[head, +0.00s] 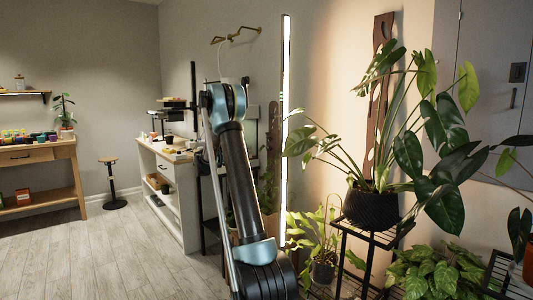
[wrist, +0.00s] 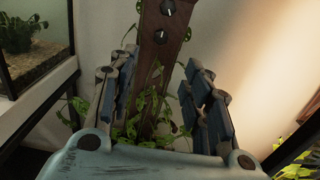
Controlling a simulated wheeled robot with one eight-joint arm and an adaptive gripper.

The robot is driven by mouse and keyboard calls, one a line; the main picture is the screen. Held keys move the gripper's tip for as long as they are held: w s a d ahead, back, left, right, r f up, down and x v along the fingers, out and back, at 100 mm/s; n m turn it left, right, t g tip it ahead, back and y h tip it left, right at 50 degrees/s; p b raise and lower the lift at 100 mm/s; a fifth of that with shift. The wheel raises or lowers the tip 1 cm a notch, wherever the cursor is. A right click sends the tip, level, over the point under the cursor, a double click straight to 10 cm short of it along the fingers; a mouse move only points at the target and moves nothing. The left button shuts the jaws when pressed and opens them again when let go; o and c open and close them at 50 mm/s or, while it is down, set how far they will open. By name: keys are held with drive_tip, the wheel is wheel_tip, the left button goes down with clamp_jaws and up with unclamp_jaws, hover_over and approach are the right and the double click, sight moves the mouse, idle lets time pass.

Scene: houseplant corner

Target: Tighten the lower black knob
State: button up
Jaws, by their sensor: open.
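Two dark round knobs with pale pointer marks sit on an upright brown wooden board (wrist: 152,75) in the wrist view. The lower black knob (wrist: 160,37) is near the top middle of that view. The upper knob (wrist: 168,7) is just above it, close to the picture's top edge. My gripper (wrist: 162,62) is open and empty, with one finger on each side of the board in the picture. The lower knob appears beyond the fingertips, with no visible contact. In the head view my arm hides the gripper, and I cannot make out the knobs.
Leafy vines (wrist: 150,115) hang around the board between my fingers. A glass tank (wrist: 35,45) stands at left in the wrist view. In the head view, a lit vertical strip (head: 285,130) and a potted plant (head: 371,208) stand right of my arm; floor (head: 110,245) is clear at left.

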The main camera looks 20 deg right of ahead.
sight(268, 149)
drive_tip(key=x, duration=1.6)
drive_tip(key=shift+d, duration=0.3)
clamp_jaws()
